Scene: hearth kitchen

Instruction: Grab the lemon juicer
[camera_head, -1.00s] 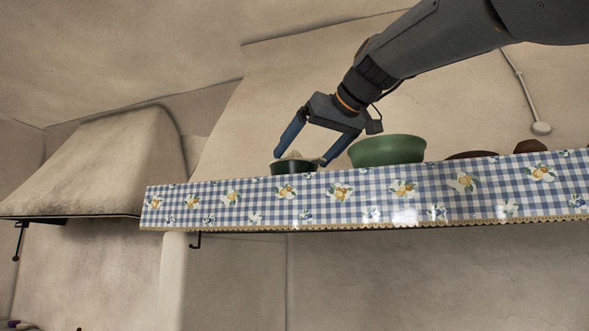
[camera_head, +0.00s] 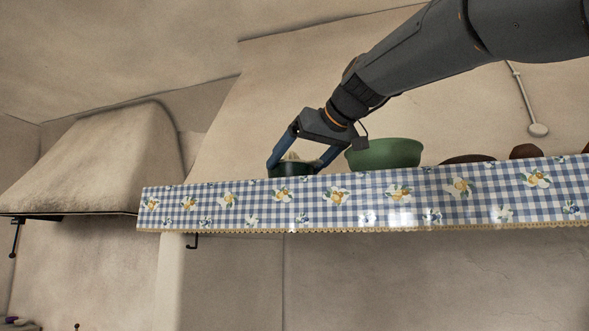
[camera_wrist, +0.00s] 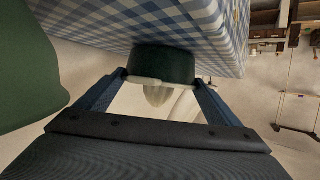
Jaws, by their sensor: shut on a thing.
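The lemon juicer (camera_head: 291,169) is a small dark green dish with a pale reamer top. It stands on the high shelf behind the checked cloth edge, which hides its lower part. In the wrist view the juicer (camera_wrist: 163,64) shows its dark green base against the cloth and its whitish cone pointing towards my gripper. My gripper (camera_head: 293,169) reaches down from above right, with one blue finger on each side of the juicer. In the wrist view the fingers of my gripper (camera_wrist: 160,78) close on the juicer's sides.
A larger green bowl (camera_head: 384,153) stands close to the right of my gripper, and also fills the left of the wrist view (camera_wrist: 28,70). Brown dishes (camera_head: 525,151) sit further right. The checked shelf cloth (camera_head: 330,205) hangs along the front edge. A hood (camera_head: 95,160) is at the left.

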